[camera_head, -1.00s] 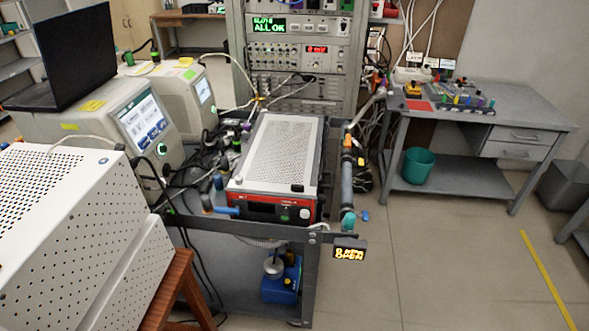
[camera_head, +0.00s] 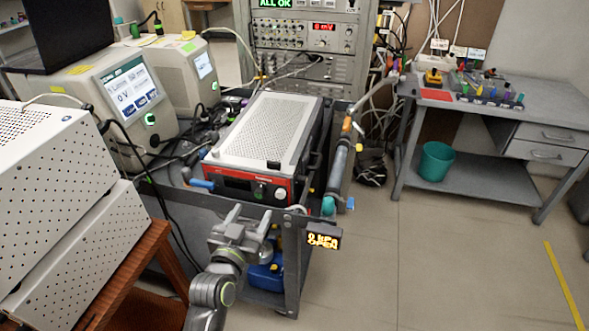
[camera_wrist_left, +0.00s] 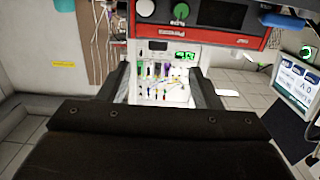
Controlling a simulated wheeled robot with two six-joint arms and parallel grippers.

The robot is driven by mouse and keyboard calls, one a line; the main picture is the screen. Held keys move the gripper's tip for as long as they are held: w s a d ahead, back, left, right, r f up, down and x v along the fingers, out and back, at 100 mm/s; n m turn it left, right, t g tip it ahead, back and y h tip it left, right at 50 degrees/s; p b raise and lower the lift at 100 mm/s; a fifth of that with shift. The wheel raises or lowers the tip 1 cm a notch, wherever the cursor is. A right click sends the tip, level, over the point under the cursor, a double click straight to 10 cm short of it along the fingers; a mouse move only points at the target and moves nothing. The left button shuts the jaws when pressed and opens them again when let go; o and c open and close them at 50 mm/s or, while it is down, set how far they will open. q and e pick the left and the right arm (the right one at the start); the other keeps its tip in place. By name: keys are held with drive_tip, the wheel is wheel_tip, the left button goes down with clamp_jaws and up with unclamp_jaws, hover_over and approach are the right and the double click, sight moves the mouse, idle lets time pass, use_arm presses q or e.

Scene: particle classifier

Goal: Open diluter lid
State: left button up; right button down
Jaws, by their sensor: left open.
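A box with a perforated pale top (camera_head: 268,128) and a red front panel (camera_head: 215,173) lies on the cart. Its top looks flat and closed, with a small black piece (camera_head: 274,165) near its front edge. No label tells me whether this box is the diluter. My left gripper (camera_head: 252,211) is open and empty, in front of and below the red panel in the head view. In the left wrist view its two fingers (camera_wrist_left: 160,78) stand apart, and the red panel (camera_wrist_left: 190,33) with its knobs is ahead of them. My right gripper is not in view.
A blue item (camera_head: 266,276) sits on the cart's lower shelf. White perforated housings (camera_head: 70,200) stand at left. A desk (camera_head: 480,125) stands at right; the floor before it is clear.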

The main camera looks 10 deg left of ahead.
use_arm(q)
drive_tip(key=r, duration=0.1)
drive_tip(key=p, duration=0.2)
approach(273, 166)
drive_tip(key=w, duration=1)
drive_tip(key=shift+w+d+f+b, duration=0.15)
drive_tip(key=shift+w+f+b, duration=0.05)
drive_tip(key=shift+w+b, duration=0.15)
